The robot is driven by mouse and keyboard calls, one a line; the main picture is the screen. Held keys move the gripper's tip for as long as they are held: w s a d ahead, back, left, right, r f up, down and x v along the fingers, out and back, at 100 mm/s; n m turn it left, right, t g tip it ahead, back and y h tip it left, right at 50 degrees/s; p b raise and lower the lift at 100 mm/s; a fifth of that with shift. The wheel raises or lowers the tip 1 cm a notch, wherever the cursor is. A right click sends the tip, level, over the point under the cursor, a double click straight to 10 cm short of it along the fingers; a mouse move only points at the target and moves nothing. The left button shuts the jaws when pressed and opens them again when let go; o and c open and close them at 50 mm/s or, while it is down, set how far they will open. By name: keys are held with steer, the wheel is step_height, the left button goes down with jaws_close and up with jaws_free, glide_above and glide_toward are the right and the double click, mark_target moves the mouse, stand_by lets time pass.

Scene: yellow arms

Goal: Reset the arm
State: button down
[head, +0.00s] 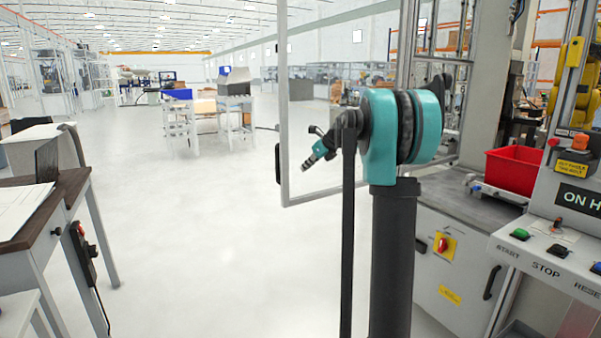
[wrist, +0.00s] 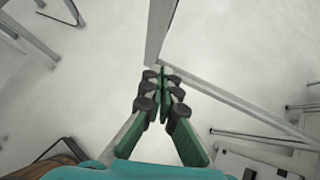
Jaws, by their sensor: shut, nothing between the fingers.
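My gripper (head: 308,166) hangs in the air left of my teal arm joint in the head view, over the open floor. In the wrist view my gripper (wrist: 162,75) has its green fingers with dark pads closed together, with nothing between them. A control panel (head: 546,262) stands at the right of the head view, apart from my gripper. It has a green button (head: 520,234) over START, a dark button (head: 558,249) over STOP, and a label RESET (head: 587,288) at the edge. A yellow robot arm (head: 567,75) stands behind the panel, partly cut off.
A red bin (head: 513,171) sits on a grey counter behind the panel. A glass-door frame (head: 283,120) stands behind my gripper. A wooden-topped desk (head: 52,205) is at the left. The floor between is clear.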

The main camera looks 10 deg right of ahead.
steer(key=s+a+v, duration=0.1)
steer(key=v, duration=0.4)
steer(key=s+f+n+g+h, duration=0.1)
steer(key=s+f+n, duration=0.8)
steer(key=s, duration=0.5)
steer(key=s+a+f+n+g+h, duration=0.1)
steer(key=s+f+n+h, duration=0.1)
steer(key=s+f+n, duration=0.8)
steer(key=s+f+n+g+h, duration=0.1)
steer(key=s+f+n, duration=0.8)
steer(key=s, duration=1)
step_height(320, 180, down, 3)
steer(key=shift+a+f+n+h, duration=0.15)
steer(key=shift+a+n+h, duration=0.15)
steer(key=shift+h, duration=0.4)
